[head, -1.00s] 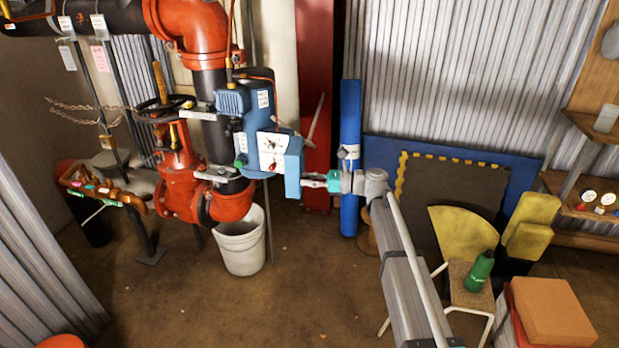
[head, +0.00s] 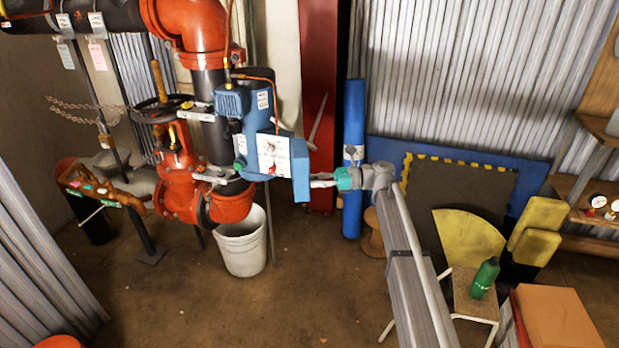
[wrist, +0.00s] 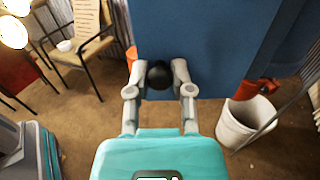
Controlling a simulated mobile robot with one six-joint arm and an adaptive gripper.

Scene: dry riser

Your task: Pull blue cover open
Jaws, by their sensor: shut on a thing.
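The blue cover (head: 301,172) is on the right side of a blue box (head: 254,116) fixed by the red pipework. Beside it shows a white panel (head: 276,152) with small dark and red parts. My gripper (head: 318,180) reaches the cover's right side from the right. In the wrist view, the cover (wrist: 205,45) fills the upper middle, and my gripper (wrist: 160,73) is shut on a black round knob (wrist: 159,75) at its lower edge. The knob is hidden in the head view.
A white bucket (head: 243,243) stands on the floor below the box. A blue upright tube (head: 354,210) stands behind my gripper. A stool (head: 470,300) with a green bottle (head: 484,277) is at the right.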

